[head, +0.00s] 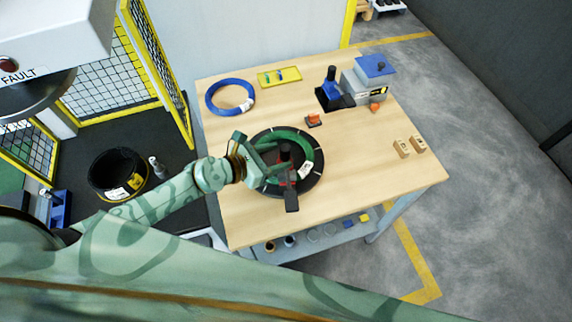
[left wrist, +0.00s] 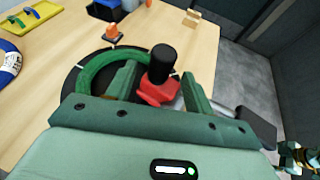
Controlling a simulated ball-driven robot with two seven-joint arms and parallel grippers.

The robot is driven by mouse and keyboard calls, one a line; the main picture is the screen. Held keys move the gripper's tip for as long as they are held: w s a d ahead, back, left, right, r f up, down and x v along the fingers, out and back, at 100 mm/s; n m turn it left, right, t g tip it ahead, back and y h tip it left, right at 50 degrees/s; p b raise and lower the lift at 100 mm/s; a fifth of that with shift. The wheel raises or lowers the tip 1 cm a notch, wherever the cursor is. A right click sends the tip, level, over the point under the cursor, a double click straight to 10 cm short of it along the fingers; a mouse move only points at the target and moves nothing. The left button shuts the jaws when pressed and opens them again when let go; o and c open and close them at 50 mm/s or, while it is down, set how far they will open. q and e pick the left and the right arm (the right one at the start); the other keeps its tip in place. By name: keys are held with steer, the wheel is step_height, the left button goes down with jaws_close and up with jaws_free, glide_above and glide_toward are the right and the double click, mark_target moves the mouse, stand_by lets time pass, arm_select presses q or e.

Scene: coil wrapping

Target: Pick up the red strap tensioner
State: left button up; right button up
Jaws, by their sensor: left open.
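The red strap tensioner (head: 286,172) has a black knob and a long handle with a black end. It lies over the front part of the green coil (head: 314,149) on a dark round turntable (head: 266,136). In the left wrist view the tensioner's red body (left wrist: 152,94) shows between the fingers, its black knob standing up. My left gripper (head: 268,158) is open around or just above it; I cannot tell whether the fingers touch it. The green coil (left wrist: 92,72) also shows left of the fingers in the wrist view.
A blue coil (head: 231,111) and a yellow tray (head: 262,79) are at the table's back left. A small orange tool (head: 313,120) stands behind the turntable. A blue-topped machine (head: 374,72) is at the back right, with tan blocks (head: 402,148) at the right. The table's front right is clear.

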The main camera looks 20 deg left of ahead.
arm_select(q)
steer(key=shift+w+d+f, duration=0.15)
steer(key=shift+d, duration=0.05)
steer(key=b+x, duration=0.1)
steer(key=x, duration=0.2)
steer(key=shift+w+d+f, duration=0.15)
steer(key=shift+w+f, duration=0.15)
steer(key=shift+w+d+f, duration=0.15)
steer(key=shift+w+d, duration=0.15)
steer(key=shift+w, duration=0.05)
steer(key=shift+s, duration=0.1)
steer(key=shift+c, duration=0.2)
steer(key=c, duration=1.1)
